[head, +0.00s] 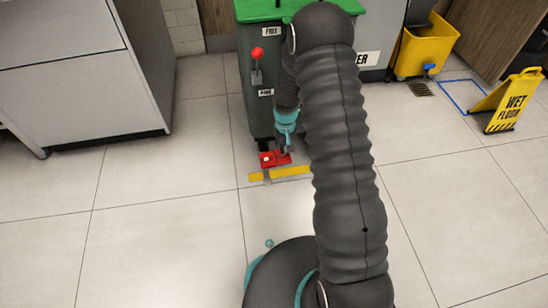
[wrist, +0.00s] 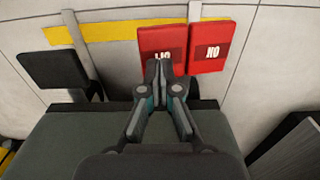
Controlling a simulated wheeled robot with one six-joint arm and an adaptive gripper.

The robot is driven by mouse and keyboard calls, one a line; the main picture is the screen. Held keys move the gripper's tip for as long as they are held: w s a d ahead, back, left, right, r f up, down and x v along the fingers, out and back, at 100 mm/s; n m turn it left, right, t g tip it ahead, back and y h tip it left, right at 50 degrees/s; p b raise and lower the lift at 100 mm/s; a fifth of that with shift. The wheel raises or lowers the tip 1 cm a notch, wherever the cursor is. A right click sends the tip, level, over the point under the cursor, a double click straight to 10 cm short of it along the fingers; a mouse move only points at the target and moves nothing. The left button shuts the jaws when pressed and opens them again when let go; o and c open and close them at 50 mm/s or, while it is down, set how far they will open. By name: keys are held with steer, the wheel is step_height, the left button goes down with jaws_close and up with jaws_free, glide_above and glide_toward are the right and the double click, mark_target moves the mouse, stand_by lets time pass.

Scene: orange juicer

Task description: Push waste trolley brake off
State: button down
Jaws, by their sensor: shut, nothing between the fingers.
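The waste trolley (head: 257,107) is a dark grey-green bin with a green lid. Two red brake pedals (head: 267,160) sit low at its foot. In the wrist view the right pedal (wrist: 207,45) has white lettering like "ON" turned upside down. The left pedal (wrist: 160,36) has lettering partly hidden by my fingertips. My gripper (head: 283,150) points down at the pedals. In the wrist view its shut, empty fingertips (wrist: 159,70) overlap the near edge of the left pedal. I cannot tell whether they touch it.
A red-knobbed lever (head: 257,58) is on the trolley front, between labels. A yellow floor strip (head: 290,171) runs by the pedals. A black plate (wrist: 52,69) shows left in the wrist view. A grey cabinet (head: 85,100) stands left; a yellow wet-floor sign (head: 508,103) stands right.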

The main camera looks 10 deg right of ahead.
steer(key=shift+f+b, duration=0.9)
steer(key=shift+f, duration=0.5)
stand_by(0.9)
steer(key=shift+r, duration=0.1)
steer(key=shift+r+p, duration=2)
steer(key=shift+r, duration=1.45)
steer(key=s+g, duration=0.2)
steer(key=s, duration=0.4)
steer(key=s+r+t+p, duration=0.2)
steer(key=s+r, duration=0.6)
steer(key=r, duration=0.6)
steer(key=s+r+t+p, duration=0.2)
steer(key=s+r, duration=0.6)
steer(key=r, duration=0.7)
steer(key=s+r+t+p, duration=0.2)
steer(key=s+r, duration=0.6)
steer(key=r, duration=0.7)
steer(key=shift+s+r+t, duration=0.2)
steer(key=shift+s+t, duration=0.05)
steer(key=shift+t, duration=0.55)
